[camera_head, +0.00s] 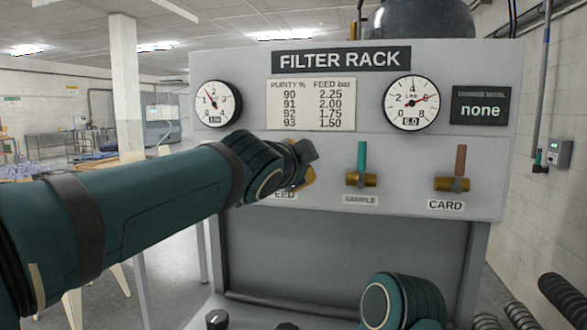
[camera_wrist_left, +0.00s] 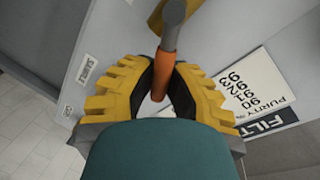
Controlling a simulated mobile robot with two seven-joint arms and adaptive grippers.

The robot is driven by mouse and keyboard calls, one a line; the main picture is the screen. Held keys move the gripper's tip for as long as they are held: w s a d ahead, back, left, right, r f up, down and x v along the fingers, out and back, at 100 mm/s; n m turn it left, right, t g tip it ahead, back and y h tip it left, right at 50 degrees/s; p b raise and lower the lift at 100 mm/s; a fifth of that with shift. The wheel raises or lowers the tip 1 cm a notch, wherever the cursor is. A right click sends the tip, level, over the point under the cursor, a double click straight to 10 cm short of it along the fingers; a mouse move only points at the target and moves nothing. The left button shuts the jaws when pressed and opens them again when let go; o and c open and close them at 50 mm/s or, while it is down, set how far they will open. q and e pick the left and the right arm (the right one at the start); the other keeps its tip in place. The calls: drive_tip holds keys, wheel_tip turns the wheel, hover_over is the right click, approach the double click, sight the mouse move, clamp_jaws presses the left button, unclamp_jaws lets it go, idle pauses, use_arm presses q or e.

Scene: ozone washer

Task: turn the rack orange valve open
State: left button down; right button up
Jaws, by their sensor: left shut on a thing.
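The grey filter rack (camera_head: 300,58) stands in front of me. My left gripper (camera_head: 303,178) is at its left valve, above the partly hidden FEED label (camera_head: 284,195), and covers most of that valve in the head view. In the left wrist view, the orange valve handle (camera_wrist_left: 163,72) runs between the yellow fingers of the left gripper (camera_wrist_left: 158,80), which are shut on it. The handle hangs from a brass-coloured body at the top of that view. My right gripper is out of view.
The SAMPLE valve's green handle (camera_head: 362,156) and the CARD valve's brown handle (camera_head: 461,160) stand upright to the right. Above are a left gauge (camera_head: 218,103), a right gauge (camera_head: 411,102) and a display reading "none" (camera_head: 480,106). My other arm shows low in front.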

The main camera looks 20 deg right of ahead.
use_arm(q)
drive_tip(key=shift+s+d+f+m+t+y+b, duration=0.2)
drive_tip(key=shift+f+m+b, duration=0.25)
drive_tip(key=shift+m, duration=0.4)
drive_tip(key=shift+w+d+f+m+t+y+b, duration=0.1)
drive_tip(key=shift+f+m+y+b, duration=0.2)
drive_tip(key=shift+f+m, duration=0.4)
drive_tip(key=shift+s+d+f+m+t+y+b, duration=0.15)
drive_tip(key=shift+f+m+b, duration=0.25)
drive_tip(key=shift+m, duration=0.55)
drive_tip(key=shift+a, duration=0.1)
drive_tip(key=c, duration=0.9)
unclamp_jaws()
drive_tip(key=v, duration=1.2)
